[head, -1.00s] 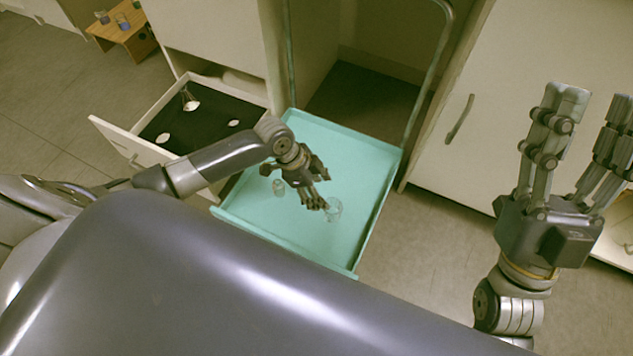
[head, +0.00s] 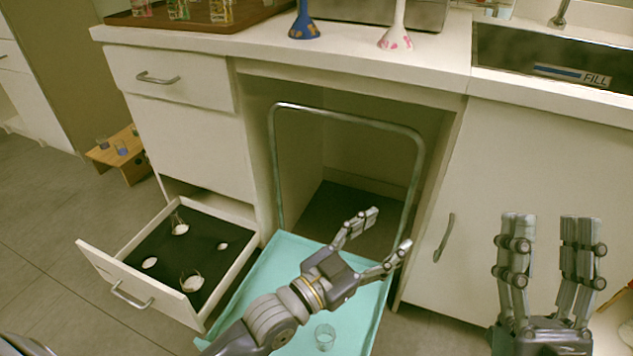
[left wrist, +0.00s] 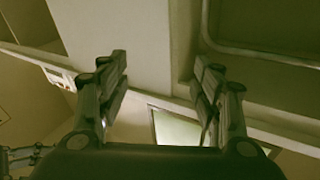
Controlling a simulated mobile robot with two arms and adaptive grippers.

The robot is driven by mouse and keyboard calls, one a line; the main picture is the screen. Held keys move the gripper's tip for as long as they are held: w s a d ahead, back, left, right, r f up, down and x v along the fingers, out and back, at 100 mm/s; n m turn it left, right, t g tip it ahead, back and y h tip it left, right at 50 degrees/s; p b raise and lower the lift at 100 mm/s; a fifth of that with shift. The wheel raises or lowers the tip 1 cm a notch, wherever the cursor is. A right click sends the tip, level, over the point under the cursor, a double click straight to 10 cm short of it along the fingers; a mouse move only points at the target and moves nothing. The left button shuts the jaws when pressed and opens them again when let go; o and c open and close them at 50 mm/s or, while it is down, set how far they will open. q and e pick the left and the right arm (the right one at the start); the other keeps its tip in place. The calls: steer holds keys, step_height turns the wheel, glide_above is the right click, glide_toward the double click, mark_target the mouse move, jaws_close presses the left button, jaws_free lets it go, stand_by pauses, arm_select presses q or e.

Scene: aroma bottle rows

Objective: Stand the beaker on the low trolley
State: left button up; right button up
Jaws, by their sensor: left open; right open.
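The low trolley (head: 268,263) is a turquoise tray with a tall metal handle, in front of the open bay under the counter. A clear glass beaker (head: 325,337) stands upright on it near the front, apart from my grippers. My left gripper (head: 385,232) is open and empty, above the trolley and beyond the beaker; its forearm covers part of the tray. In the left wrist view its spread fingers (left wrist: 161,78) have nothing between them. My right gripper (head: 548,222) is open and empty at the right, before the cabinet door.
An open drawer (head: 135,291) left of the trolley holds glassware in a black insert. The counter (head: 350,50) above carries a brown tray (head: 165,20) of bottles, a blue vase (head: 304,22), a white vase (head: 396,28) and a sink. A small wooden stand (head: 128,163) is at the far left.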

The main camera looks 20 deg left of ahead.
arm_select(q)
steer(key=s+a+r+n+t+y, duration=0.1)
steer(key=s+a+r+t, duration=0.3)
steer(key=r, duration=0.5)
steer(key=s+a+r+n+t+y, duration=0.1)
steer(key=s+a+r+n+t, duration=0.2)
steer(key=r, duration=0.7)
steer(key=s+a+t, duration=0.1)
steer(key=s+t, duration=0.1)
steer(key=s, duration=0.1)
steer(key=shift+s+a+n+t, duration=0.15)
steer(key=shift+s+n+t, duration=0.05)
steer(key=shift+n+t, duration=0.2)
